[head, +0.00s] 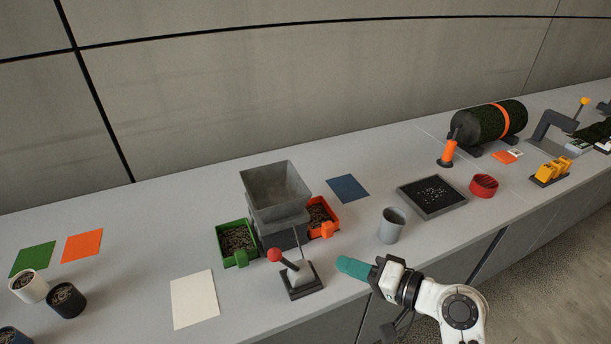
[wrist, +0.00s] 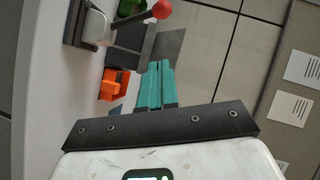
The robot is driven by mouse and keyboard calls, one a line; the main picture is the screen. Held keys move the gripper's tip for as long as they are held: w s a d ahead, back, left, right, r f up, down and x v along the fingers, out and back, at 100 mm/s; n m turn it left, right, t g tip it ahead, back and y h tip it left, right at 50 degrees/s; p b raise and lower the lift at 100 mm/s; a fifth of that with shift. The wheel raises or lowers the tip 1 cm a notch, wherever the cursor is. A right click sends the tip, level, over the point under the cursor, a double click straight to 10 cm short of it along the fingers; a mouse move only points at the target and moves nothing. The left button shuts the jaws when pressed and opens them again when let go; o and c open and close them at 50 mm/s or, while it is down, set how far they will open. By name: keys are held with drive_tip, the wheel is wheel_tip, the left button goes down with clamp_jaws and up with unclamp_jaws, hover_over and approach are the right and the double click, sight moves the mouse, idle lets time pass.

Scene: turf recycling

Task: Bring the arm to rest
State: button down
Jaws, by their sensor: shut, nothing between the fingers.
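My gripper (head: 354,267) has teal fingers and hangs over the front edge of the grey counter, between a lever with a red knob (head: 275,255) and a grey cup (head: 392,225). It touches neither as far as I can tell. In the wrist view the two teal fingers of my gripper (wrist: 155,85) lie side by side, shut, with nothing between them. My arm reaches in from the lower right in the head view.
A grey hopper (head: 274,190) stands between a green bin (head: 237,243) and an orange bin (head: 320,215). A dark tray (head: 432,197), a red ring-shaped cup (head: 484,185) and a turf roll (head: 490,121) are to the right. Pots (head: 66,299) stand far left. Floor is open at lower right.

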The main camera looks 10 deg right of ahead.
drive_tip(key=s+d+f+n+g+h, duration=0.1)
drive_tip(key=s+d+f+g+h, duration=0.2)
drive_tip(key=s+f, duration=0.45)
drive_tip(key=s+d+f+n+g+h, duration=0.25)
drive_tip(key=s+f, duration=0.35)
drive_tip(key=s, duration=0.3)
drive_tip(key=s+d+g+h, duration=0.4)
drive_tip(key=s+d+h, duration=0.2)
drive_tip(key=s, duration=0.8)
drive_tip(key=shift+d+f, duration=0.45)
drive_tip(key=shift+d, duration=0.5)
